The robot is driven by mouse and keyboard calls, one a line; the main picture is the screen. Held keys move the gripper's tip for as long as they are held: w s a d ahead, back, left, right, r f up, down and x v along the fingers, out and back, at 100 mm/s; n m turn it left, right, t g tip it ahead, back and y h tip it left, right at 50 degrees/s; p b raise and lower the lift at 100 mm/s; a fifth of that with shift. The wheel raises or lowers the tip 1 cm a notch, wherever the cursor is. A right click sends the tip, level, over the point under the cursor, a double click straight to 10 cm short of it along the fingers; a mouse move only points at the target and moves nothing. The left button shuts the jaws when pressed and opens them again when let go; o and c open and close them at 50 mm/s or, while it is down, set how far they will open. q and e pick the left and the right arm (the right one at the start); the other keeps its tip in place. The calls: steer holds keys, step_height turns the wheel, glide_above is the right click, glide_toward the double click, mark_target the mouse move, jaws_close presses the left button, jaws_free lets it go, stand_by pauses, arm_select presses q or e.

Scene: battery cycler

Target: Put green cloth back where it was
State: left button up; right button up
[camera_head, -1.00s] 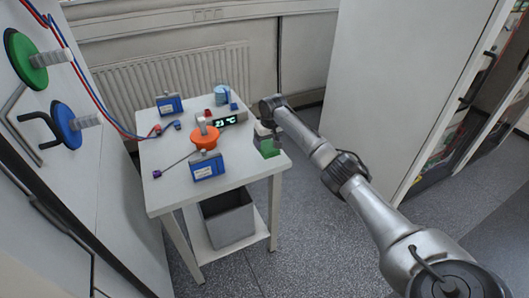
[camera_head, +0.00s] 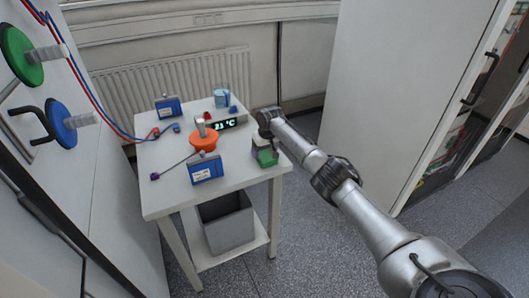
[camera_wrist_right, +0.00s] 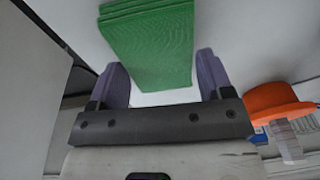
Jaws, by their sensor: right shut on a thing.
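The green cloth (camera_head: 266,157) is a folded, layered pad at the right edge of the small white table. My right gripper (camera_head: 263,145) points down over it and is shut on it. In the right wrist view, the cloth (camera_wrist_right: 155,45) lies between the two purple-grey fingers (camera_wrist_right: 163,80) and extends beyond them. I cannot tell whether its underside touches the tabletop. My left gripper is not in view.
A grey bin (camera_head: 227,228) sits below.

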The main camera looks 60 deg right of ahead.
steer(key=o, duration=1.2)
